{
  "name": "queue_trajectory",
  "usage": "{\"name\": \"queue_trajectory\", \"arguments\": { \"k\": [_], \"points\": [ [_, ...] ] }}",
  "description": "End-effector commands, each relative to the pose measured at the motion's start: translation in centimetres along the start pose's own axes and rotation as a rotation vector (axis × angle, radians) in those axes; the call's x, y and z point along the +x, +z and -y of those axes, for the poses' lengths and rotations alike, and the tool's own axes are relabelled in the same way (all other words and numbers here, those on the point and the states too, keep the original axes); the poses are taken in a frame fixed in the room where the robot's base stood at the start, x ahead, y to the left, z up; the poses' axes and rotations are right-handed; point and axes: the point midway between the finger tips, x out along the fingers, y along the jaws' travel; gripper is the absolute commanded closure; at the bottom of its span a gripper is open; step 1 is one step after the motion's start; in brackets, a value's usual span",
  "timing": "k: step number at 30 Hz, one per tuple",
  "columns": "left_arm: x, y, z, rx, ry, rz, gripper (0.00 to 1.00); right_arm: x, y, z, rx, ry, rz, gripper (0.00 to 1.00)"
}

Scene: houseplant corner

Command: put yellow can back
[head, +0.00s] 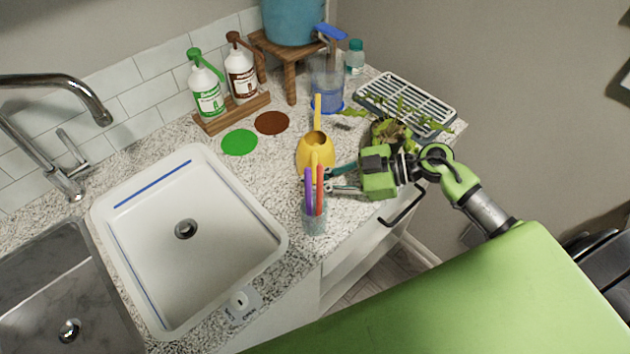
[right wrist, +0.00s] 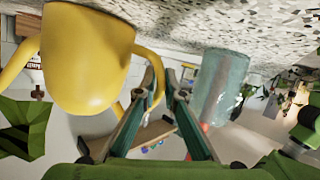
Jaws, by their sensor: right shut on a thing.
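The yellow can (head: 313,150), a small watering can with a spout and a handle, is upright at the counter's right part in the head view. It also shows large at the upper left of the right wrist view (right wrist: 85,60), where the picture is turned over. My right gripper (head: 328,182) comes in from the right. In the right wrist view its fingertips (right wrist: 166,82) are closed on the can's thin handle. I cannot tell whether the can's base touches the counter. My left gripper is in neither view.
A clear cup (head: 315,218) with colored pens stands close in front of the can. A green disc (head: 239,142) and a brown disc (head: 272,122) lie by the bottle rack (head: 232,115). A blue-lidded clear jug (head: 326,82), plant (head: 390,132) and drying rack (head: 408,103) stand behind. A white sink (head: 190,270) is left.

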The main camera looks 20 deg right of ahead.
Motion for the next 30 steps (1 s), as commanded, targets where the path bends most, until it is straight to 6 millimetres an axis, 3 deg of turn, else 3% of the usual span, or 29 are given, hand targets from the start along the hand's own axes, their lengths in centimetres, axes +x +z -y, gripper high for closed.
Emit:
{"name": "queue_trajectory", "arguments": {
  "k": [1, 3, 16, 30],
  "points": [
    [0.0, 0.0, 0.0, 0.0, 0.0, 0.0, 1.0, 0.0, 0.1, 0.0, 0.0, 0.0, 0.001, 0.86],
    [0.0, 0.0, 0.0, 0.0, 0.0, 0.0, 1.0, 0.0, 0.1, 0.0, 0.0, 0.0, 0.0, 0.74],
    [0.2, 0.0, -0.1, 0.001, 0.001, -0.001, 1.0, -0.7, 0.1, 0.0, 0.0, 0.001, 0.003, 0.74],
    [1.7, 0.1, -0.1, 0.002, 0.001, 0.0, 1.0, -9.7, 0.1, 0.1, 0.002, -0.001, 0.005, 0.74]
  ]
}}
